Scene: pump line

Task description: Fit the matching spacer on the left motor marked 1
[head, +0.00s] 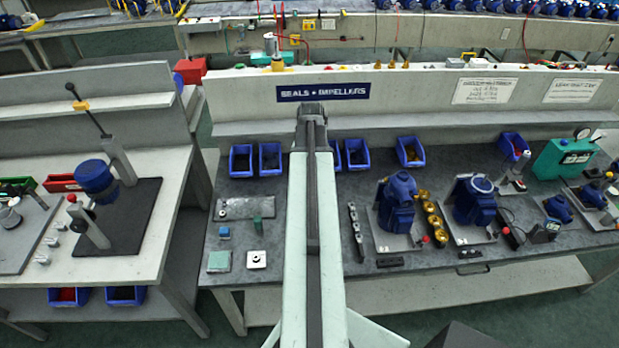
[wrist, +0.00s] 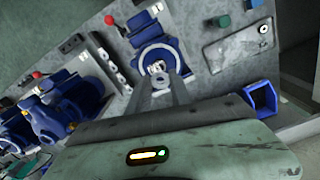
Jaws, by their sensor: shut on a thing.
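In the wrist view, my gripper (wrist: 166,82) is shut on a small light-grey ring, the spacer (wrist: 160,83). It holds the spacer close to the open face of a blue motor (wrist: 151,53), the leftmost of the row. Whether the spacer touches the motor cannot be told. In the head view my own arm hides this motor and my gripper, and its number mark cannot be read. The middle motor (head: 395,204) and the right motor (head: 473,201) stand on plates to the right; the middle one also shows in the wrist view (wrist: 72,98).
A rail of small parts (head: 355,232) and gold cups (head: 434,221) stand near the motors. Blue bins (head: 241,161) line the back.

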